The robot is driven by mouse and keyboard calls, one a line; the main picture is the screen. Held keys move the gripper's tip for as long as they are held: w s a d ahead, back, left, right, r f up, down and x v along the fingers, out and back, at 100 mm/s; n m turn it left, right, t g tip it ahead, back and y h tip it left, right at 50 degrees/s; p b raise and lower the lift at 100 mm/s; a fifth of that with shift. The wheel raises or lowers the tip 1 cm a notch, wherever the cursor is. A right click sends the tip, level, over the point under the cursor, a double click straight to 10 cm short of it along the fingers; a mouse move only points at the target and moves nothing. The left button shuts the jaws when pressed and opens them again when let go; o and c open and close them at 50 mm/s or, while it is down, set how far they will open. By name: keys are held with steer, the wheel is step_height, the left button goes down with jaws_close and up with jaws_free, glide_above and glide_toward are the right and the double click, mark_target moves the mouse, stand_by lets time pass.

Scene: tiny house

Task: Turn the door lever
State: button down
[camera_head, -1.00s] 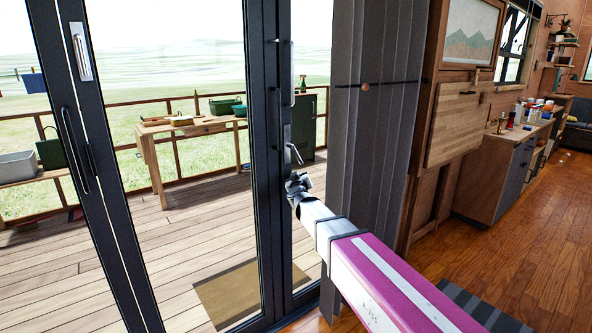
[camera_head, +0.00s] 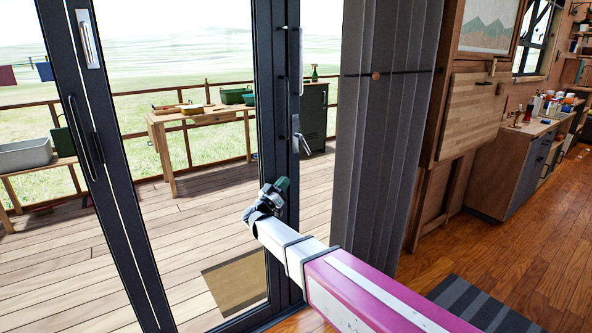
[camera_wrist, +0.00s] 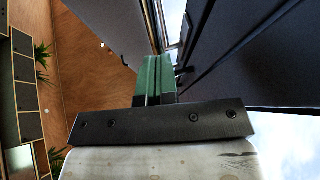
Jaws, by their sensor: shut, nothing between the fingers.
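The door lever (camera_head: 303,145) is a small silver handle on the dark metal frame of the glass door (camera_head: 282,110), right of centre in the head view. It slants downward to the right. My gripper (camera_head: 282,184) is below and a little left of the lever in the picture, apart from it, in front of the dark door frame. Its green fingers (camera_wrist: 158,77) are pressed together in the wrist view, pointing away from the camera, with nothing between them. I cannot clearly make out the lever in the wrist view.
A grey curtain (camera_head: 380,130) hangs just right of the door. Another dark door frame (camera_head: 92,150) with a long handle stands at left. Outside is a deck with a wooden table (camera_head: 200,118). The wooden floor (camera_head: 480,250) at right is largely open, with a dark striped mat.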

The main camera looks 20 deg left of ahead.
steer(key=x, duration=1.3)
steer(key=shift+w, duration=0.2)
steer(key=shift+d, duration=0.1)
